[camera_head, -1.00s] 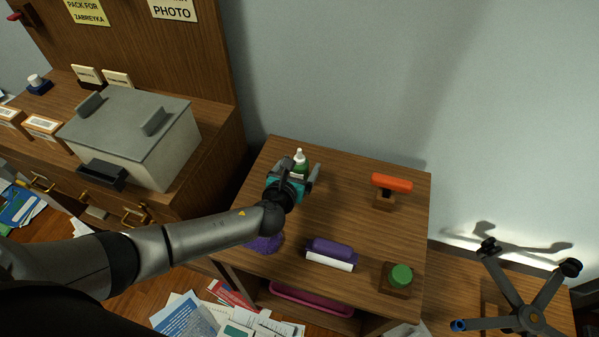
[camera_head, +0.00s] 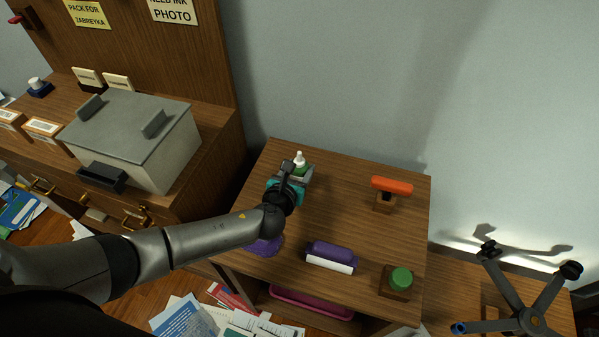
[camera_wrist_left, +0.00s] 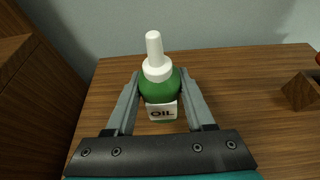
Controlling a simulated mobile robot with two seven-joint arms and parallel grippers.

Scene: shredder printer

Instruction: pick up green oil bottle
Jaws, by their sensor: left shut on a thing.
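The green oil bottle (camera_wrist_left: 158,88) stands upright on the wooden table, with a white nozzle cap and a white label reading OIL. In the head view its white tip and a bit of green (camera_head: 300,163) show at the back left of the table, the rest hidden by my gripper. My left gripper (camera_wrist_left: 158,98) has a finger on each side of the bottle and is shut on it. In the head view my left gripper (camera_head: 297,176) reaches the bottle from the front. My right gripper is not in view.
On the wooden table (camera_head: 345,205) are an orange-handled item (camera_head: 391,185), a purple and white roller (camera_head: 331,255), a green-topped block (camera_head: 400,278) and a purple item (camera_head: 264,246) under my arm. A grey box (camera_head: 135,140) stands on the left desk.

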